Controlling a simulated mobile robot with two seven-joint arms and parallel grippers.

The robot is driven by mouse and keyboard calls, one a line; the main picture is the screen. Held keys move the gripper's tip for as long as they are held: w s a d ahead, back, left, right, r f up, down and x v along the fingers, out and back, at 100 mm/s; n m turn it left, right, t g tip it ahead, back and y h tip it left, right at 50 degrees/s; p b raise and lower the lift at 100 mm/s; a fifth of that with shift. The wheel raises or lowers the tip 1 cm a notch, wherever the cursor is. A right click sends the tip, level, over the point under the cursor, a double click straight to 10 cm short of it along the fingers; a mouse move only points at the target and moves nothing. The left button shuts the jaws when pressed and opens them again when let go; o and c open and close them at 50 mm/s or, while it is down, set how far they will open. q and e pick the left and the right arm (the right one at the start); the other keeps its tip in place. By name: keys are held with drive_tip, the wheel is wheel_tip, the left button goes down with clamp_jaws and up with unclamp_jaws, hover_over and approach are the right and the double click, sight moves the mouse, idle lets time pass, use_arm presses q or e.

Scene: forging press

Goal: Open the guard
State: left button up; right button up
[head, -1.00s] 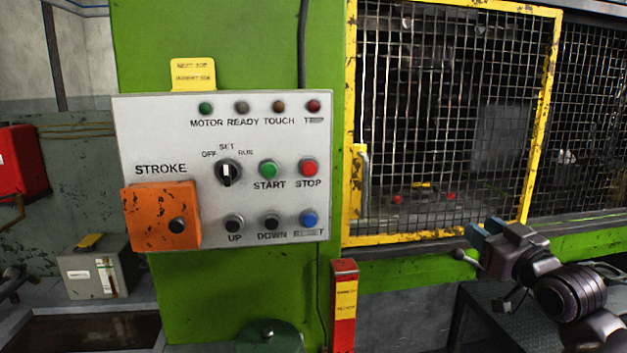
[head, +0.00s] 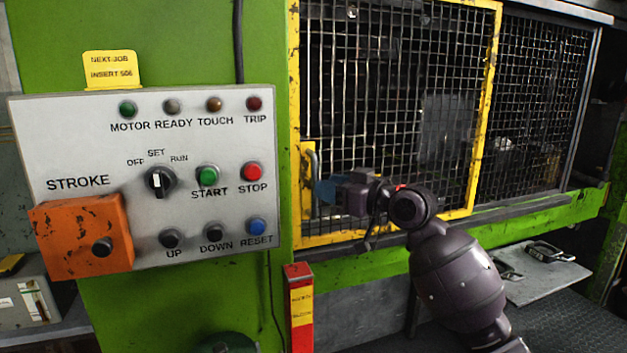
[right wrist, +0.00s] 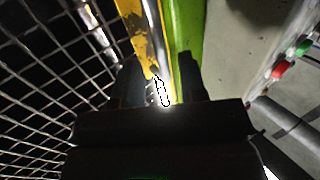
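The guard is a mesh door in a yellow frame (head: 485,105) on the green press, and it looks closed. Its upright handle (head: 312,170) is on the left side of the frame. My right gripper (head: 322,191) is just right of the handle in the head view, its blue fingers pointing left. In the right wrist view my two dark fingers (right wrist: 160,78) are apart. The yellow frame (right wrist: 138,28) and a pale upright bar (right wrist: 154,22), seemingly the handle, show beyond and between the fingertips. Contact cannot be made out. My left gripper is not in view.
A control panel (head: 90,135) with buttons and an orange box (head: 78,235) stands left of the guard. A red post (head: 299,310) stands below the guard's left corner. A second dark mesh panel (head: 545,110) is to the right. A grey plate (head: 540,275) lies at lower right.

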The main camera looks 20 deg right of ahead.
sight(314, 212)
drive_tip(key=shift+p+x, duration=0.3)
drive_tip(key=shift+x, duration=1.95)
clamp_jaws()
